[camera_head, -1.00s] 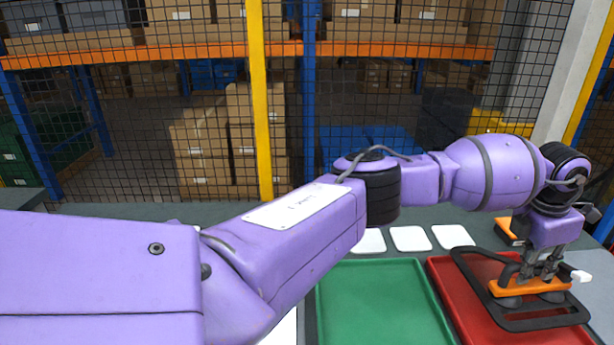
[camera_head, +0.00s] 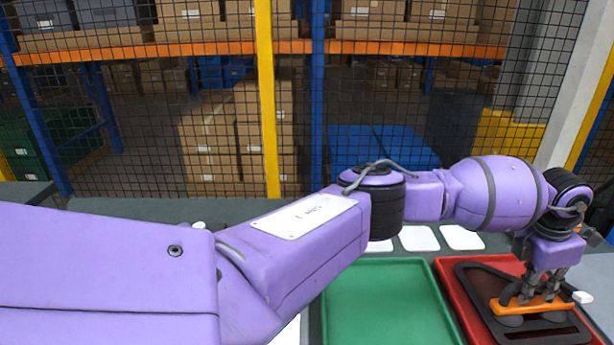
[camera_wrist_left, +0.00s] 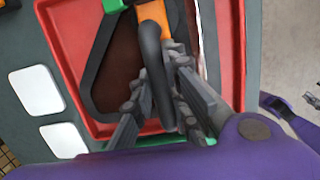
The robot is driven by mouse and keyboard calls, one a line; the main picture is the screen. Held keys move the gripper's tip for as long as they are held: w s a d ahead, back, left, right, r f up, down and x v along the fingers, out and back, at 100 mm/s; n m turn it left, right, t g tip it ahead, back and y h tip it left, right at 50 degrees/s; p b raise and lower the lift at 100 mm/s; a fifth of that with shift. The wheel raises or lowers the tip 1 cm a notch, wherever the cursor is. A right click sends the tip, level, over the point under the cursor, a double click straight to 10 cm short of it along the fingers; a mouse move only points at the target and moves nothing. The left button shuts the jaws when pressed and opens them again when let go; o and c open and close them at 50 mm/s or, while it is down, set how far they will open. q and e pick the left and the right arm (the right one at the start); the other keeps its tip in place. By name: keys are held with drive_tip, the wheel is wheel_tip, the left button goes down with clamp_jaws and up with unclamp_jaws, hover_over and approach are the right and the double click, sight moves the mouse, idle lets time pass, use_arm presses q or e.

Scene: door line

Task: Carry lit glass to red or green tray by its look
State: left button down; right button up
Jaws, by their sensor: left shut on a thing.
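The glass (camera_head: 480,291) is a see-through pane with a wide black border, over the red tray (camera_head: 449,279). Red shows through it. An orange bar (camera_head: 512,307) with a black handle sits on the glass; the handle (camera_wrist_left: 153,65) is clear in the left wrist view. My left gripper (camera_head: 543,284) is shut on this handle, above the glass. Whether the glass touches the tray floor I cannot tell. The green tray (camera_head: 385,305) is empty where it shows, left of the red one. My right gripper is out of view.
Several white square pads (camera_head: 419,238) lie on the grey table behind the trays. My left arm stretches across the front and hides part of the table. A black mesh fence with a yellow post (camera_head: 266,110) stands behind, with shelves of boxes beyond.

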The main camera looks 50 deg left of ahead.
use_arm(q)
drive_tip(key=shift+w+f, duration=0.1)
idle(0.7)
drive_tip(key=c, duration=1.6)
unclamp_jaws()
drive_tip(key=shift+f, duration=0.1)
drive_tip(key=shift+f, duration=0.1)
drive_tip(key=r, duration=0.4)
drive_tip(key=s+a+r, duration=0.1)
drive_tip(key=r, duration=0.3)
drive_tip(key=s+r, duration=0.1)
drive_tip(key=r, duration=0.3)
drive_tip(key=shift+a, duration=0.25)
